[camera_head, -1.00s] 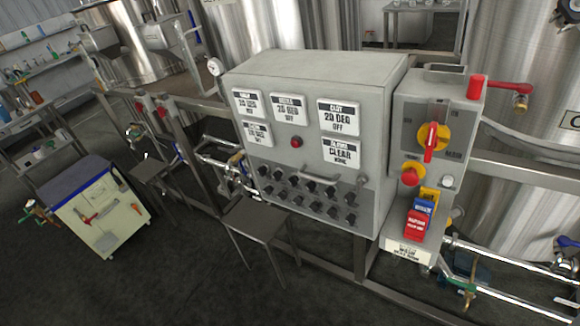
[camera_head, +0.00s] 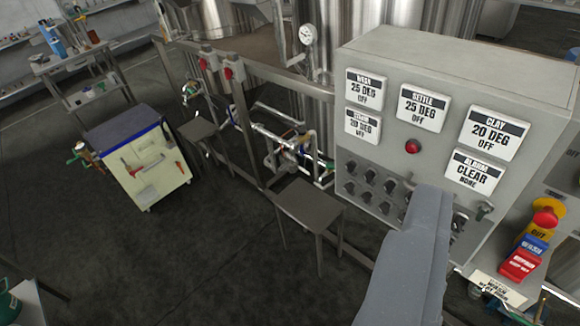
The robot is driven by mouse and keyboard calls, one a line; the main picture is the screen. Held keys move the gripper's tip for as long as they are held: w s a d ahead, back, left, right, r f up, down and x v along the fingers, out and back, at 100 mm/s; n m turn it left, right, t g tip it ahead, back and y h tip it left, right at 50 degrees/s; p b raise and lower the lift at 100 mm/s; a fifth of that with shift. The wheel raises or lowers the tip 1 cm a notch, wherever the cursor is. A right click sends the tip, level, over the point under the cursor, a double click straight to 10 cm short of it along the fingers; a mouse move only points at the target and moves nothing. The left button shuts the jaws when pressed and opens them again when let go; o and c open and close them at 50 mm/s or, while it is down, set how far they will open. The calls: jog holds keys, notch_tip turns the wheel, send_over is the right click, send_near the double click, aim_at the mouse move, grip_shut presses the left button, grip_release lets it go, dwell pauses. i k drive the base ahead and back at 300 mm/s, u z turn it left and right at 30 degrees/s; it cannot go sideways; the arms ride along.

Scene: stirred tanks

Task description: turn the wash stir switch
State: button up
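The grey control box (camera_head: 470,70) stands at the right. Its lower front carries rows of small black switches (camera_head: 369,175); their labels are too small to read, so I cannot tell which is the wash stir switch. The wash display (camera_head: 364,89) at the upper left of the box reads 25 DEG OFF. A grey part of my arm (camera_head: 410,262) rises from the bottom edge and hides the middle of the switch rows; I cannot tell whether it touches the panel. No gripper fingers show.
Settle (camera_head: 423,107), clay (camera_head: 495,134) and alarm (camera_head: 473,172) displays and a red lamp (camera_head: 412,146) sit above the switches. A red mushroom button (camera_head: 546,214) is at the right. A small metal table (camera_head: 309,206) stands before the box.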

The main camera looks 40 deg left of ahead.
aim_at(350, 166)
jog(key=z, duration=1)
jog(key=k, duration=1)
jog(key=u, duration=1.1)
jog(key=i, duration=1)
